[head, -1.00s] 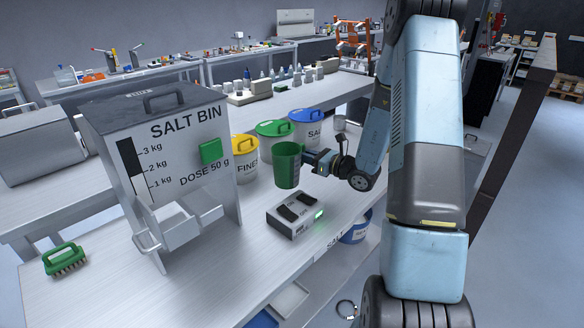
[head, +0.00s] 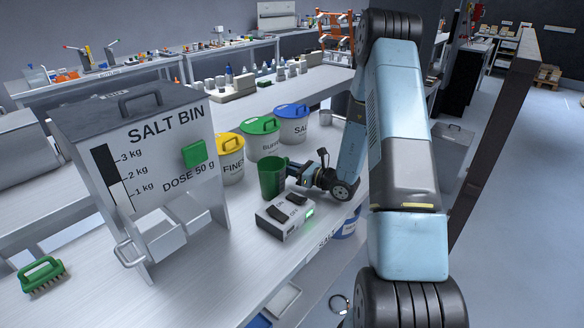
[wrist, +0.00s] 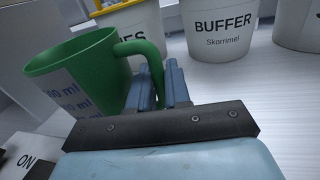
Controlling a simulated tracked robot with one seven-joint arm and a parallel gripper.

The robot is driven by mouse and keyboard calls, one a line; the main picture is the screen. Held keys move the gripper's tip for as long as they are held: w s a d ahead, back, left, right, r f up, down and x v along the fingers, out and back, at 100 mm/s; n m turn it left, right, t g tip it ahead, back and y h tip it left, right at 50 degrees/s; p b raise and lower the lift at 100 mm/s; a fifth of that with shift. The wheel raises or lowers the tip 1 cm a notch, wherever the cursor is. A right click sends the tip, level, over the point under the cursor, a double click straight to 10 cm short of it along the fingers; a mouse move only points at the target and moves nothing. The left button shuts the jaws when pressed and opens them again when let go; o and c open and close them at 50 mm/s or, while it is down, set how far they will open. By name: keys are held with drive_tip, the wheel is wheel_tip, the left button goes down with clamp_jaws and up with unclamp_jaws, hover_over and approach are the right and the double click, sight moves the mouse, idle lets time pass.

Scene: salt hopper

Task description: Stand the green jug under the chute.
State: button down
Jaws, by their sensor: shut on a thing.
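The green jug (head: 271,178) is upright in my gripper (head: 291,172), right of the salt bin (head: 150,160) and just behind the grey switch box. In the wrist view my gripper (wrist: 160,88) is shut on the handle of the green jug (wrist: 95,75), whose side carries ml marks. I cannot tell whether the jug's base touches the bench. The salt bin has a level scale, a green dose button (head: 194,153) and an open space below its front. A pale chute or tray (head: 165,236) with a wire handle sits low at that front.
A grey switch box (head: 285,216) with black rockers and a green light stands in front of the jug. Yellow (head: 229,160), green-lidded (head: 262,138) and blue-lidded (head: 292,124) tubs stand behind. A green brush (head: 41,273) lies at the bench's left. Bench front is mostly clear.

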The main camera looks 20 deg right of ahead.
drive_tip(key=c, duration=1.1)
unclamp_jaws()
